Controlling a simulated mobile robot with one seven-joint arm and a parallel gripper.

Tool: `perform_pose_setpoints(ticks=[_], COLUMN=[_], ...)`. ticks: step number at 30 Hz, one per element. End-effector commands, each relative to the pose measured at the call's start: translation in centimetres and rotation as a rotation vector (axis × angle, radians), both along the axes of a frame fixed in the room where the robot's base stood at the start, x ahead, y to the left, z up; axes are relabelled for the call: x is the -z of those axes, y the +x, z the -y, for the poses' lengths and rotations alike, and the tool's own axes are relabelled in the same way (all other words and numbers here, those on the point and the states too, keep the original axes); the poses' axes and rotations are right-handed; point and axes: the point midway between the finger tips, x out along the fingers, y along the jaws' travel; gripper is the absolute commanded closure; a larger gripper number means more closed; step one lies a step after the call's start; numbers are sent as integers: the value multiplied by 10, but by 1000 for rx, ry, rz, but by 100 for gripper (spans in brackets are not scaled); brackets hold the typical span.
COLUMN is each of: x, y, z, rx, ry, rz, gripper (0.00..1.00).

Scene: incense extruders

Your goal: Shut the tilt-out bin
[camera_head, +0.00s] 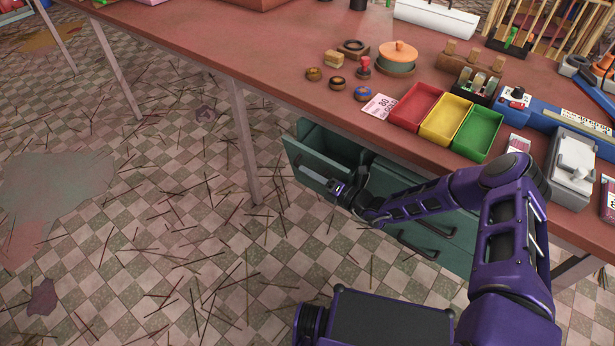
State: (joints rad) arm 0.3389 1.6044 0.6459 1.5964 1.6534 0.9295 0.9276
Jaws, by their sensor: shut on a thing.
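The tilt-out bin (310,163) is a teal green front panel under the table, at the left end of a teal cabinet (462,251). It leans outward, with a dark opening behind its upper edge. The jaws look shut on this handle, but the fingertips are small and partly hidden by the wrist. My purple arm covers part of the cabinet to the right.
The reddish table (290,62) overhangs the cabinet, and a table leg (243,140) stands just left of the bin. Red, yellow and green trays (478,134) sit near the table edge. The checkered floor in front is open, strewn with thin sticks.

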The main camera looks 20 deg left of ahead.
Motion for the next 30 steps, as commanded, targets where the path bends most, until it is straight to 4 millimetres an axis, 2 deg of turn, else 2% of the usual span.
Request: perform_pose_setpoints(ticks=[4,5,9,20,26,30], x=[-2,-3,-2,-1,-2,-2], y=[0,0,0,-1,-12,-25], z=[-1,-1,-1,4,32,65], rx=[-1,-1,-1,1,3,3], ry=[3,3,2,0,0,0], rz=[4,4,4,2,1,2], gripper=[100,79,55,55,55,55])
